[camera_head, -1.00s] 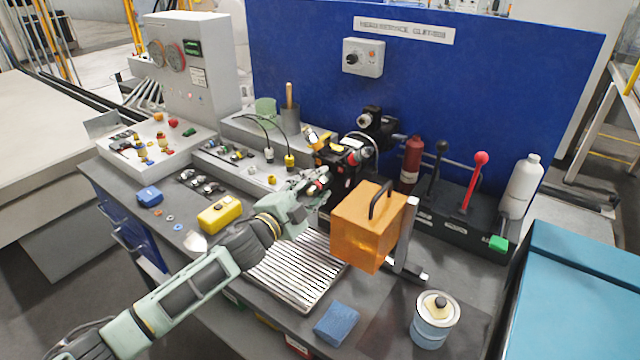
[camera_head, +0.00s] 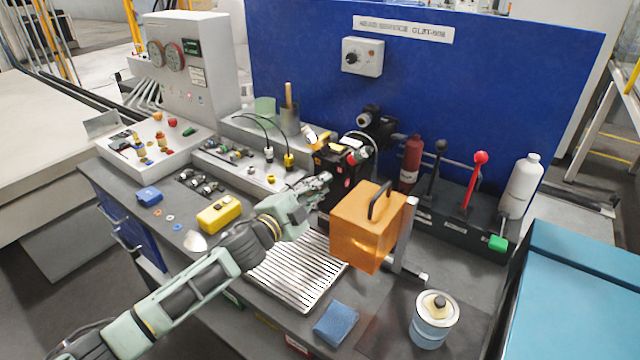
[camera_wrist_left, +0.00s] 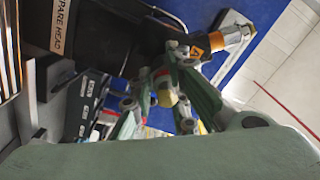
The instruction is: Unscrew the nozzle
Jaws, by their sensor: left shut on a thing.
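The nozzle (camera_wrist_left: 166,98) shows in the left wrist view as a small brass-yellow piece between the gripper fingers. My left gripper (camera_head: 322,181) is shut on it, in front of the black print head (camera_head: 340,158). The gripper also shows in the left wrist view (camera_wrist_left: 165,88), its green and grey fingers around the brass piece. The fingers hide most of the nozzle, and I cannot tell whether it still touches the head. My right gripper is not in view.
An orange see-through box (camera_head: 360,230) with a black handle stands close right of my gripper. A ribbed metal tray (camera_head: 300,280) lies below. A yellow case (camera_head: 219,214), a blue sponge (camera_head: 337,323) and a round tin (camera_head: 433,320) are on the bench.

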